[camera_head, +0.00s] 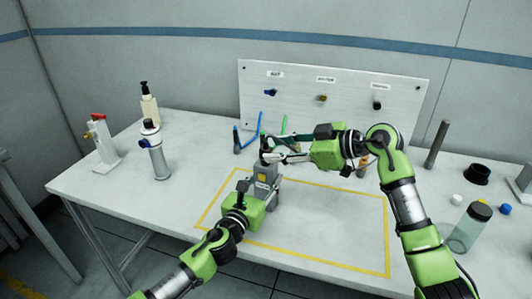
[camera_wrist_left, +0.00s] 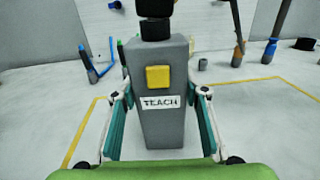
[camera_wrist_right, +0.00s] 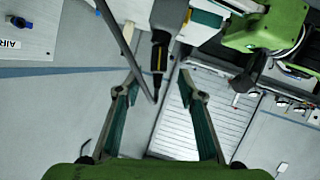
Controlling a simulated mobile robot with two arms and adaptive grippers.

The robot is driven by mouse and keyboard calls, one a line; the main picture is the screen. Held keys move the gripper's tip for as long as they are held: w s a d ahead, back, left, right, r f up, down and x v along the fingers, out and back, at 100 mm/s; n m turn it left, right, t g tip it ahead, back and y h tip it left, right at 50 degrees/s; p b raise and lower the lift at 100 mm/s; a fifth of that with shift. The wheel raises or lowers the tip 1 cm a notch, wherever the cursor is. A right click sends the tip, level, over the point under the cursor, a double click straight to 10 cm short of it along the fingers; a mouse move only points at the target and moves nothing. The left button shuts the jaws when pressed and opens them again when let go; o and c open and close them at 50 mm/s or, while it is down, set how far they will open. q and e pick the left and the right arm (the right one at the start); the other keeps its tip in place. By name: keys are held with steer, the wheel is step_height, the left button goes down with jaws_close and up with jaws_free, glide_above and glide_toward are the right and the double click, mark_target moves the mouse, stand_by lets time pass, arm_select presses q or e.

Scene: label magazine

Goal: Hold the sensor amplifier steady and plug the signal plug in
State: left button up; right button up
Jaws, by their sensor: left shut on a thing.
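The sensor amplifier (camera_head: 268,171) is a grey upright box inside the yellow floor outline on the table. In the left wrist view the amplifier (camera_wrist_left: 165,120) shows a yellow button and a TEACH label. My left gripper (camera_head: 262,188) is shut on its lower body, one finger on each side. The dark signal plug (camera_wrist_left: 155,8) stands in line above the black collar on the amplifier's top; how deep it sits I cannot tell. In the right wrist view the plug (camera_wrist_right: 160,48) tapers to a thin tail. My right gripper (camera_wrist_right: 160,95) is open, its fingers apart on either side of that tail.
A white panel (camera_head: 310,110) with several labelled ports stands behind. A silver cylinder (camera_head: 157,155) and a pump bottle (camera_head: 148,105) stand left. A clear bottle (camera_head: 467,230) stands right. The front of the yellow outline (camera_head: 330,262) is clear.

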mark_target(266, 142)
steer(key=x, duration=0.4)
steer(key=shift+w+a+f, duration=0.15)
steer(key=shift+w+a, duration=0.1)
jaws_close()
step_height(266, 142, up, 9)
steer(key=shift+r, duration=0.25)
steer(key=shift+m+g+y, duration=0.4)
steer(key=shift+m+g, duration=0.3)
steer(key=shift+m, duration=0.1)
steer(key=shift+w+d+f, duration=0.1)
steer(key=shift+w+f, duration=0.05)
steer(key=shift+f, duration=1.1)
steer(key=shift+w+d+f, duration=0.1)
steer(key=shift+w+f, duration=0.05)
steer(key=shift+f, duration=1.15)
steer(key=shift+w+f, duration=0.15)
steer(key=shift+f, duration=1.1)
